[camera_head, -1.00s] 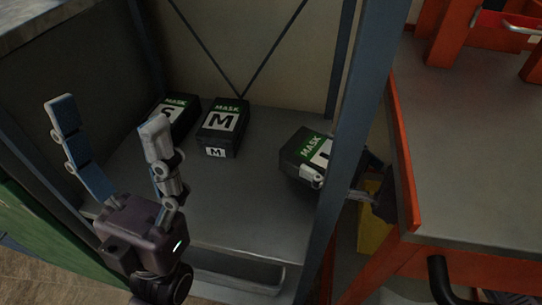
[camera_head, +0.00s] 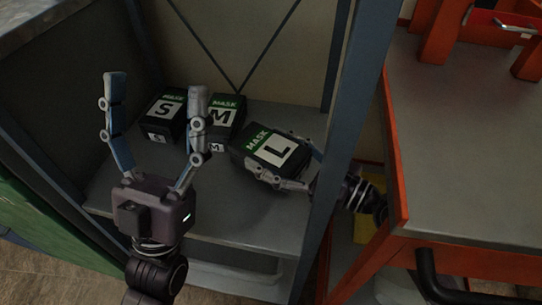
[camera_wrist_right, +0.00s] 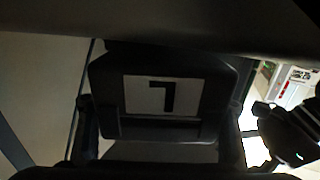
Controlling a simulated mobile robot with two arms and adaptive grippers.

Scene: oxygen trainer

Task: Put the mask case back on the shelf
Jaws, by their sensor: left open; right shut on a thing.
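The L mask case (camera_head: 267,149), black with a green band and a white L label, is in my right gripper (camera_head: 290,165) over the right part of the shelf (camera_head: 235,205). It looks slightly tilted; I cannot tell whether it touches the shelf. In the right wrist view the case (camera_wrist_right: 165,95) fills the middle between the fingers, its L upside down. The S mask case (camera_head: 163,112) and the M mask case (camera_head: 224,112) stand at the back left of the shelf. My left gripper (camera_head: 156,90) is open and empty in front of them, partly hiding the M case.
A blue-grey shelf post (camera_head: 345,130) stands beside my right arm. An orange-framed workbench (camera_head: 465,150) is at the right. A pale bin (camera_head: 235,280) sits under the shelf. The shelf's front middle is clear.

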